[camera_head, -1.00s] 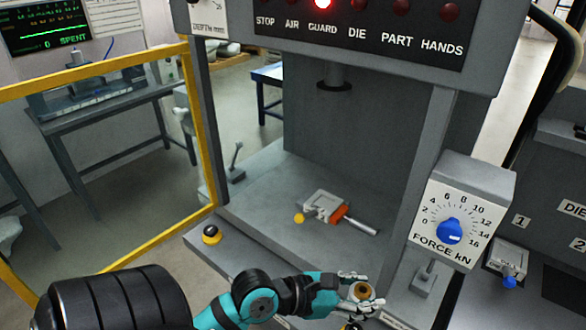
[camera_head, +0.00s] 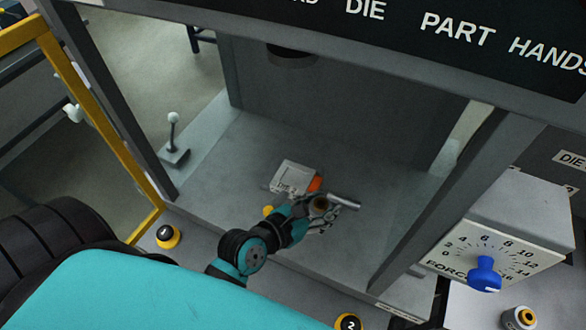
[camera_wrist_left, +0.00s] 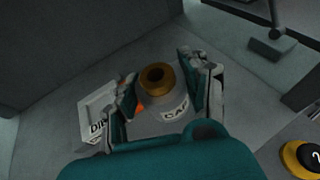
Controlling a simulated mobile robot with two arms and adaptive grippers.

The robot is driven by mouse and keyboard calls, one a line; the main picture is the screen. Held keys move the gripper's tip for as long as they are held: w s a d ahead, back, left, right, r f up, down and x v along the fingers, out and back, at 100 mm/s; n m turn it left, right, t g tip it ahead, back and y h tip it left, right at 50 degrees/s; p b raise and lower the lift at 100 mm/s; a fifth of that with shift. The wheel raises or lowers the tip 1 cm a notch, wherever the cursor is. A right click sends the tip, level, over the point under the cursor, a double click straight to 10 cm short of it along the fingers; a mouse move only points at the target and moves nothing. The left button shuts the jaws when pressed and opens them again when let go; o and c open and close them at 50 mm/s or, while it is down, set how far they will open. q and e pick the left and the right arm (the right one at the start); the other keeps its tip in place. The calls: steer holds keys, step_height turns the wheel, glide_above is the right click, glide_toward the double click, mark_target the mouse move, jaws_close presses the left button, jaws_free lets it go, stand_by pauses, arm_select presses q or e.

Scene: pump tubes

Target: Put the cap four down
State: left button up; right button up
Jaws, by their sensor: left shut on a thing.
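The cap, a brass-coloured ring on a pale body lettered "CAP", is in my left gripper (camera_head: 322,213) and shows in the head view (camera_head: 319,203). In the left wrist view the cap (camera_wrist_left: 158,80) sits upright between the two fingers of my left gripper (camera_wrist_left: 165,98). The label's number is not readable. The die block (camera_wrist_left: 97,105) is left of the gripper in the wrist view. My right gripper is not in view.
The grey press bed (camera_head: 250,150) has bare room behind and left of the die block. A yellow-ringed button (camera_head: 168,236) and button 2 (camera_head: 348,322) are on the front ledge. The force dial box (camera_head: 500,240) stands right, and a lever (camera_head: 174,140) left.

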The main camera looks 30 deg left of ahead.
arm_select(q)
steer(key=w+a, duration=0.1)
steer(key=a, duration=0.1)
steer(key=w+a+p, duration=0.1)
steer(key=w+a, duration=0.3)
steer(key=a, duration=0.1)
steer(key=shift+f+p, duration=0.1)
steer(key=shift+p, duration=0.25)
steer(key=w+a, duration=0.3)
steer(key=shift+w+a+f, duration=0.2)
steer(key=shift+f, duration=0.2)
steer(key=shift+w+a, duration=0.15)
steer(key=shift+a, duration=0.05)
steer(key=shift+w+a, duration=0.25)
steer(key=shift+a, duration=0.1)
steer(key=f, duration=0.3)
steer(key=shift+w+a+f+p, duration=0.1)
steer(key=shift+a+f+p, duration=0.1)
steer(key=shift+p, duration=0.1)
steer(key=shift+f, duration=0.15)
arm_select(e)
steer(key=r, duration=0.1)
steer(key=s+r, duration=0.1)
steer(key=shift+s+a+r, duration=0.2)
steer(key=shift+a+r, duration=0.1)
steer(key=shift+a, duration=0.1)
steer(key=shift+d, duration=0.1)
